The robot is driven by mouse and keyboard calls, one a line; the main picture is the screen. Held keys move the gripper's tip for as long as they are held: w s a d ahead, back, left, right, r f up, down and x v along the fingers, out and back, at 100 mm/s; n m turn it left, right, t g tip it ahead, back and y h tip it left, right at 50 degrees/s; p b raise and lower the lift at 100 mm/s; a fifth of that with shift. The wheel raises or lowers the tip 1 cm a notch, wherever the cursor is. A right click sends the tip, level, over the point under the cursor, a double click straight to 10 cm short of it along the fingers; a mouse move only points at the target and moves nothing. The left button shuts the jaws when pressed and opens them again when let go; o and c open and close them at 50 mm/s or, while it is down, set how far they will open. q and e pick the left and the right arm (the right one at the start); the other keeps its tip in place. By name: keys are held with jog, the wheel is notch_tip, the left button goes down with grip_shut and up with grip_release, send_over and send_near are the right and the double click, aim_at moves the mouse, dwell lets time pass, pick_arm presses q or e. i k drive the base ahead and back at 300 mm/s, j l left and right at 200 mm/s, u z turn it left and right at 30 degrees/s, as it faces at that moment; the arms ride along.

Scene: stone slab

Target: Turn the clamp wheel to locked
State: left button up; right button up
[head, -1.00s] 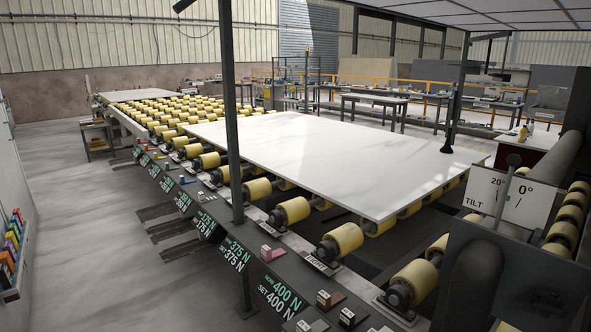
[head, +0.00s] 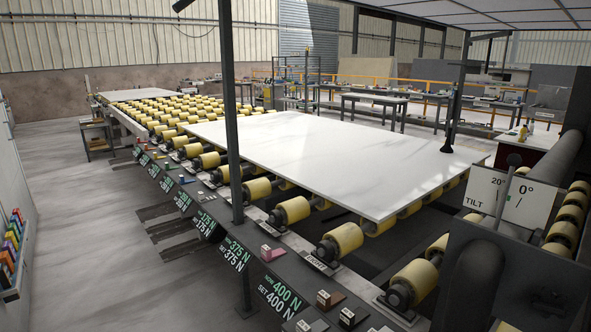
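No clamp wheel can be made out for certain in the head view. A large white stone slab (head: 330,155) lies flat on yellow rollers (head: 340,239). Panels along the near edge of the roller bed carry force readings; the nearest panel (head: 279,298) reads NOW 400 N, SET 400 N, and the one beyond it (head: 236,255) reads 375 N. A tilt gauge (head: 508,196) at the right shows 20° and 0°. Neither of my grippers is in view.
A dark upright post (head: 233,120) stands at the bed's near edge. Small blocks (head: 347,317) sit on the edge rail. A rack of coloured items (head: 12,245) stands at the far left.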

aim_at(549, 303)
jog(key=z, duration=1.2)
